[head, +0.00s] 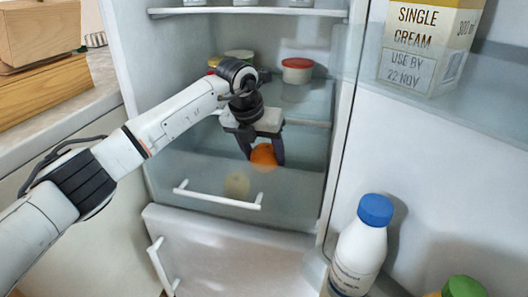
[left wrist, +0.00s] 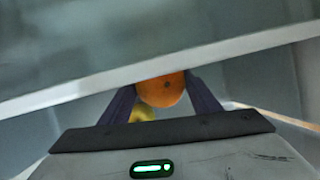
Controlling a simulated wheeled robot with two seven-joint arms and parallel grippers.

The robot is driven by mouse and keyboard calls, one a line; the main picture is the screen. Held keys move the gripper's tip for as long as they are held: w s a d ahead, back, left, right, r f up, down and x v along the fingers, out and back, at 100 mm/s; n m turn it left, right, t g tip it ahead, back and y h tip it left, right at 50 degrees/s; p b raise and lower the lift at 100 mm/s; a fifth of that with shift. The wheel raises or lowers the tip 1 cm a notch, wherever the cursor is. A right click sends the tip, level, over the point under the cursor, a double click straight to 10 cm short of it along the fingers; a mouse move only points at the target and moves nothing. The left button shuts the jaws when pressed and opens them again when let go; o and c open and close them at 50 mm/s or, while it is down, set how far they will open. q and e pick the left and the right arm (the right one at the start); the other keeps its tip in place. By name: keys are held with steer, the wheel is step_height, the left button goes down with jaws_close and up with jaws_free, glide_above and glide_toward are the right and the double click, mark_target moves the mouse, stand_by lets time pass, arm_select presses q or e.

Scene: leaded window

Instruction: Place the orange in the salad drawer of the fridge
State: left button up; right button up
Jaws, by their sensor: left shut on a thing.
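The orange (head: 263,155) is between the fingers of my left gripper (head: 263,158), which is shut on it. In the left wrist view the orange (left wrist: 161,90) shows between the two dark fingers, partly cut off above by a pale shelf edge. The salad drawer (head: 218,197) is a clear-fronted drawer with a white handle at the bottom of the fridge. The gripper points down at the drawer, behind its front. A yellowish round thing (head: 236,185) shows through the drawer front. My right gripper is not in view.
A shelf (head: 300,100) above the drawer holds a red-lidded tub (head: 297,70) and other tubs. The open fridge door at right holds a cream carton (head: 425,45) and a blue-capped bottle (head: 361,245). A worktop (head: 60,110) with wooden boxes is at left.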

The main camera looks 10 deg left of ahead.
arm_select(q)
steer(key=o, duration=1.3)
steer(key=shift+f, duration=0.1)
steer(key=shift+r, duration=0.35)
steer(key=p+v, duration=0.2)
steer(key=v, duration=1)
steer(key=shift+r, duration=0.3)
